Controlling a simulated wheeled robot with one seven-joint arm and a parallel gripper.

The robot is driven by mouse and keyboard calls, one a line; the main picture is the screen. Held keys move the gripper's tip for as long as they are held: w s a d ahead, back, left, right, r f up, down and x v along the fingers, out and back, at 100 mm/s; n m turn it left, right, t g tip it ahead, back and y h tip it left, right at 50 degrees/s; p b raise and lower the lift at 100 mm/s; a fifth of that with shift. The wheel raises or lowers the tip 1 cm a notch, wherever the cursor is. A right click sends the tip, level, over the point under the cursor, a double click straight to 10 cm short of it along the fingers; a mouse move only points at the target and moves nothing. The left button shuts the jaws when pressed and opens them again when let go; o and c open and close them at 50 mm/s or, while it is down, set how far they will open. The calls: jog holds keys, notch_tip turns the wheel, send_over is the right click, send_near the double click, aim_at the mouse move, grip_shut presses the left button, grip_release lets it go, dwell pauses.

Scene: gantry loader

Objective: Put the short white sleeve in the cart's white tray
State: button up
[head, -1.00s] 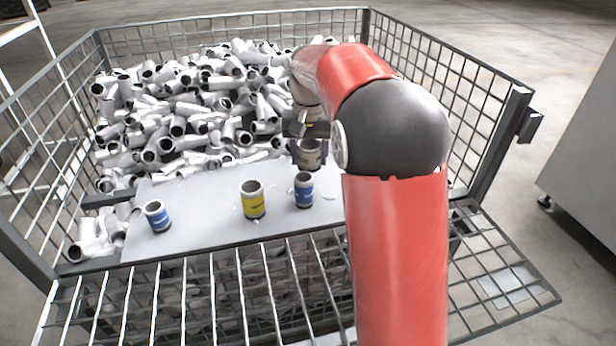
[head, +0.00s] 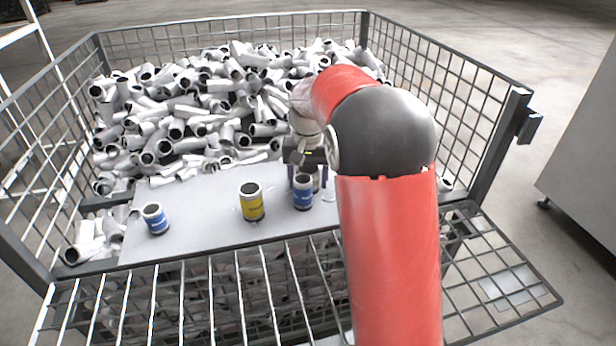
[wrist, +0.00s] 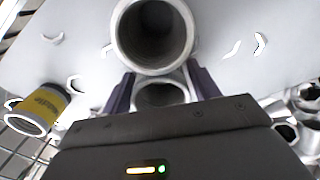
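My gripper (head: 309,180) points down over the back part of the cart's white tray (head: 190,205). Its dark fingers are shut on the short white sleeve (head: 317,179), which is low, just behind a blue-banded sleeve. That blue-banded sleeve (head: 303,193) hides most of it, so I cannot tell whether it touches the tray. In the wrist view, a large pale tube mouth (wrist: 152,68) shows at the fingertips of my gripper (wrist: 160,75), and a smaller one (wrist: 160,88) between the fingers.
A yellow-banded sleeve (head: 252,202) and another blue-banded sleeve (head: 156,219) stand on the tray. A heap of metal pipe pieces (head: 190,110) fills the cart behind it. Wire mesh walls (head: 450,90) surround the cart. Bare tray lies between the left blue and yellow sleeves.

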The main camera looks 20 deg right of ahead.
jog(key=shift+o, duration=0.9)
